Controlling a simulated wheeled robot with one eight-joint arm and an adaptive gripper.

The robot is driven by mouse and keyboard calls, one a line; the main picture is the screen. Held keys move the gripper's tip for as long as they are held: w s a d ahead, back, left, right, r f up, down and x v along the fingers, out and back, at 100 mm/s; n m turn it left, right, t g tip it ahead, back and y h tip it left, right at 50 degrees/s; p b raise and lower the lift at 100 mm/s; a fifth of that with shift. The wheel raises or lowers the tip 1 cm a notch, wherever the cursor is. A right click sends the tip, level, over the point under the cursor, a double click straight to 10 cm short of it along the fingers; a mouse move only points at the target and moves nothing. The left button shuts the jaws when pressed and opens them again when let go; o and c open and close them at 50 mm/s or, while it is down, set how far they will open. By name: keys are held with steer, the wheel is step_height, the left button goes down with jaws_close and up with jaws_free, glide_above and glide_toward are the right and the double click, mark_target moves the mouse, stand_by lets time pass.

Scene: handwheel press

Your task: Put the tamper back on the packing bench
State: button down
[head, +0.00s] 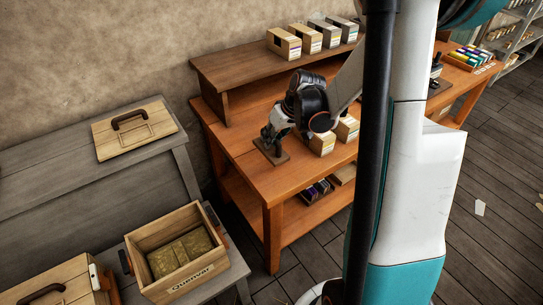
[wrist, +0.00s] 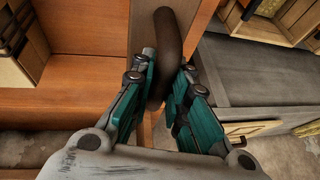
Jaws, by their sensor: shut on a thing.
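The tamper shows in the head view as a brown flat base (head: 273,153) at the left end of the orange wooden bench (head: 245,165). My gripper (head: 271,135) is above that base, with its fingers pointing down. In the wrist view a dark brown, rounded handle (wrist: 166,35) stands between the two teal fingers of my gripper (wrist: 167,75), which are shut on it. The base lies over or on the bench top; I cannot tell whether it touches. My fingers hide part of the handle.
A raised shelf (head: 225,68) carries several small cartons (head: 284,43). Two more cartons (head: 321,143) stand right of my gripper. A grey bench (head: 70,180) with a handled wooden lid (head: 134,128) is at left. An open crate (head: 180,250) holds greenish blocks.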

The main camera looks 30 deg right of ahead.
mark_target(273, 149)
steer(key=shift+f+b, duration=0.95)
steer(key=shift+f, duration=2.2)
steer(key=shift+f, duration=0.1)
steer(key=c, duration=1.6)
jaws_free()
steer(key=shift+o, duration=0.2)
steer(key=shift+r, duration=0.25)
steer(key=p+v, duration=0.4)
steer(key=v, duration=0.7)
steer(key=shift+s+d+r, duration=0.15)
steer(key=shift+s+r, duration=0.1)
steer(key=shift+r, duration=0.05)
